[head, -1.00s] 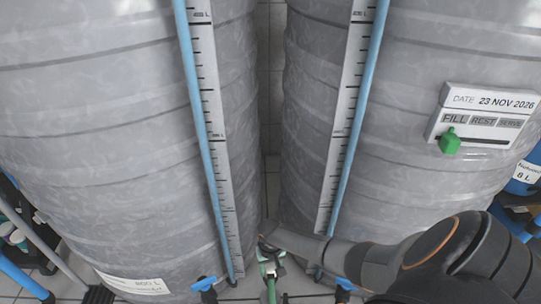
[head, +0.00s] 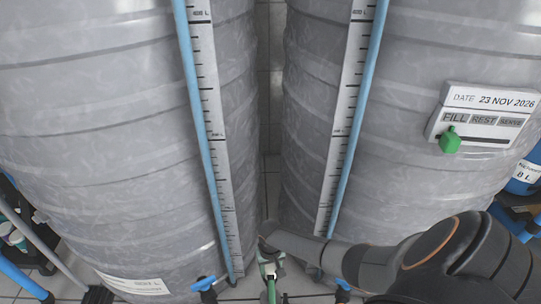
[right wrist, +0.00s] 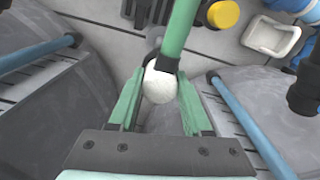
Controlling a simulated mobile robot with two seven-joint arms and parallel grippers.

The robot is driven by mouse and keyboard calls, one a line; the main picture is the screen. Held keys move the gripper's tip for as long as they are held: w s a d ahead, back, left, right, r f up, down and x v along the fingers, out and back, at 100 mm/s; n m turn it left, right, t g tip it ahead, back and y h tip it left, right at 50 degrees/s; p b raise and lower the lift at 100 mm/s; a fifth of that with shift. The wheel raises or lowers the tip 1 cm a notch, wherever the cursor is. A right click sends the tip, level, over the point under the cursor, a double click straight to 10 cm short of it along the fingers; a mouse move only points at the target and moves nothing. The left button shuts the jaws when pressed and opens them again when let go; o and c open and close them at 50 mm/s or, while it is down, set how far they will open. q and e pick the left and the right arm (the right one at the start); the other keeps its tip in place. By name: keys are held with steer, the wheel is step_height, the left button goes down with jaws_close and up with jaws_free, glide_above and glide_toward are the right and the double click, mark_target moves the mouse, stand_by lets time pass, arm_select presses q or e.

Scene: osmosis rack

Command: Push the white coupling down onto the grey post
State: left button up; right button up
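The white coupling (right wrist: 160,84) shows in the right wrist view as a rounded white piece at the end of a green hose (right wrist: 179,32). A dark collar sits between hose and coupling. My right gripper (right wrist: 161,88) has a green finger on each side of the coupling, and both seem to touch it. In the head view my right gripper (head: 270,265) is low in the gap between two tanks, small and partly hidden by my own wrist. I cannot make out the grey post; whether the coupling sits on it cannot be told. My left gripper is out of view.
Two large grey tanks (head: 110,130) and (head: 400,110) stand close on both sides, with scales and blue tubes. Blue valve handles (head: 204,283) and (head: 344,284) flank the gripper low down. A yellow cap (right wrist: 223,14) and a white tray (right wrist: 270,38) show in the wrist view.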

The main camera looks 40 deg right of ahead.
steer(key=o, duration=0.5)
steer(key=shift+o, duration=0.2)
arm_select(q)
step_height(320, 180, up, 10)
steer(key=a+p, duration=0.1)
steer(key=p, duration=0.7)
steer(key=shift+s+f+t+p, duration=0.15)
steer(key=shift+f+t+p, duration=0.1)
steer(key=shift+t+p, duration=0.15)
arm_select(e)
step_height(320, 180, up, 13)
steer(key=shift+f, duration=0.2)
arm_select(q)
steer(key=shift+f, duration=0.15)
